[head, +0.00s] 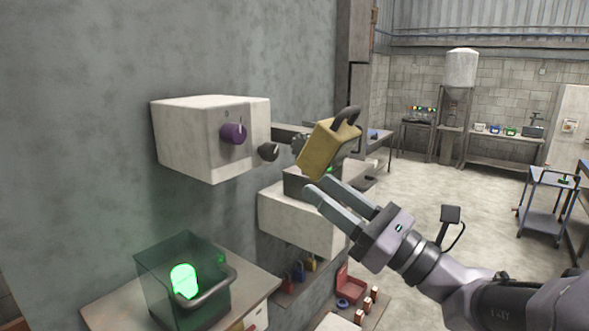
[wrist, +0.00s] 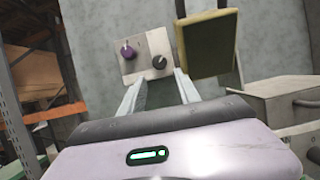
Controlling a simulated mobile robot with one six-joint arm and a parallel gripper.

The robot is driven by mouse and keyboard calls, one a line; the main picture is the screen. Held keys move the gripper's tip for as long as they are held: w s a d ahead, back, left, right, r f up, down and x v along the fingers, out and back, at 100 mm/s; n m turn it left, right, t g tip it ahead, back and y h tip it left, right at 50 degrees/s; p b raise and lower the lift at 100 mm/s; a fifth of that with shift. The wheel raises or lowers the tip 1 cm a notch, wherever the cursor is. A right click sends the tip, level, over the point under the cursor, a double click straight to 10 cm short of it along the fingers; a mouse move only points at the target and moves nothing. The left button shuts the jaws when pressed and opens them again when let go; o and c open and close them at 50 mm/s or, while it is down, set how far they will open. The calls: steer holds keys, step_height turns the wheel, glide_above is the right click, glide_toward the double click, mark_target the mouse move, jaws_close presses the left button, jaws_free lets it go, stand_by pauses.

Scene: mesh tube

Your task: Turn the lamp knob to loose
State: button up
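A pale box on the wall (head: 185,130) carries a purple knob (head: 233,133) on its front and a black knob (head: 268,152) to the right of it. Both also show in the wrist view, the purple knob (wrist: 127,52) at left and the black knob (wrist: 159,62) at right. I cannot tell which one is the lamp knob. A lamp (head: 184,281) glows green inside a dark glass case below the box. My gripper (head: 318,187) is open and empty, its fingers apart, to the right of the knobs and touching neither. In the wrist view the black knob shows between the fingertips.
A large yellow padlock-shaped thing (head: 322,150) is close to my fingers, at upper right in the wrist view (wrist: 208,46). A second pale box (head: 290,222) lies below it. Small padlocks and a red item (head: 350,285) sit lower down. Open floor (head: 455,190) lies to the right.

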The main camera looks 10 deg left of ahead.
steer(key=b+v, duration=0.6)
steer(key=v, duration=0.3)
steer(key=shift+d+f+b, duration=0.2)
steer(key=shift+d+b, duration=0.15)
